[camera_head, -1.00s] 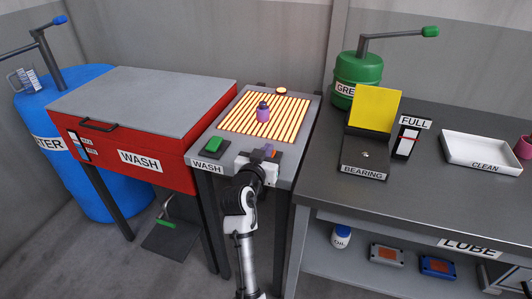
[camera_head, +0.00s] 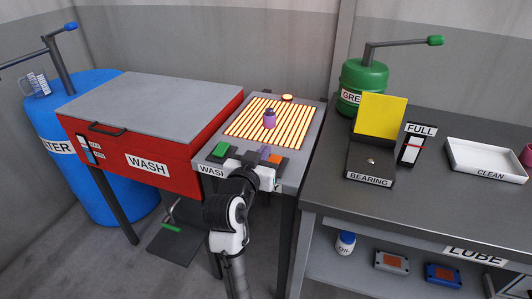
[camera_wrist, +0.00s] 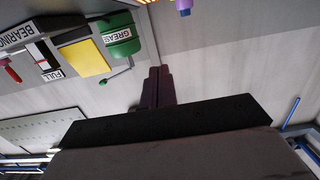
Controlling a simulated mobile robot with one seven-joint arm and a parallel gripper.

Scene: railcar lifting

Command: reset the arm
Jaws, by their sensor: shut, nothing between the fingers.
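My gripper (camera_head: 254,160) is at the front edge of the grey stand between the red wash cabinet and the lube bench. It is low, near the green button (camera_head: 220,150) and the orange button (camera_head: 275,159). In the wrist view my gripper's fingers (camera_wrist: 157,86) are together with nothing between them, pointing toward the wall. Whether the fingers touch the stand cannot be told.
A purple bottle-like part (camera_head: 270,119) stands upright on the glowing slatted grid (camera_head: 243,122) behind my gripper. The red wash cabinet (camera_head: 199,171) is to the left. The lube bench (camera_head: 420,210) is to the right, with a yellow-lidded bearing box (camera_head: 370,178).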

